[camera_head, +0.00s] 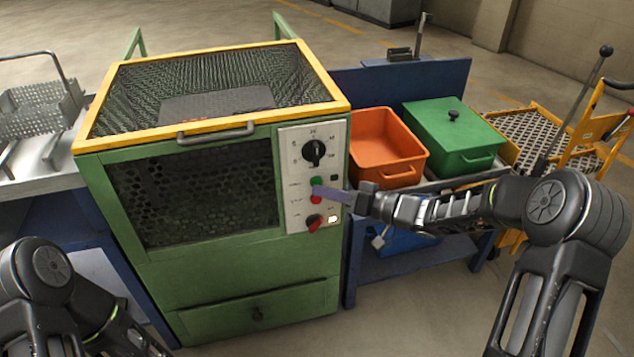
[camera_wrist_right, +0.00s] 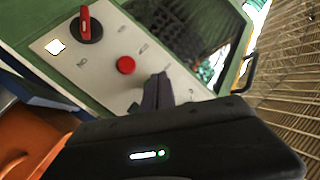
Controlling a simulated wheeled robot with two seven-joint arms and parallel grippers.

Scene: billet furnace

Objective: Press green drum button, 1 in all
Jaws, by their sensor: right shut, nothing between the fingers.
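The green drum button (camera_head: 317,181) is on the pale control panel (camera_head: 296,212) at the right of the green machine's front. In the right wrist view the shut fingers (camera_wrist_right: 157,90) point at the panel beside the red button (camera_wrist_right: 126,65); the green button is hidden there. My left gripper is out of view.
The panel also has a black dial (camera_head: 313,152) above and a red rotary switch (camera_head: 314,222) below. An orange bin (camera_head: 384,146) and a green lidded bin (camera_head: 455,135) stand right of the machine, near my right arm. A wire basket (camera_head: 40,103) is at the left.

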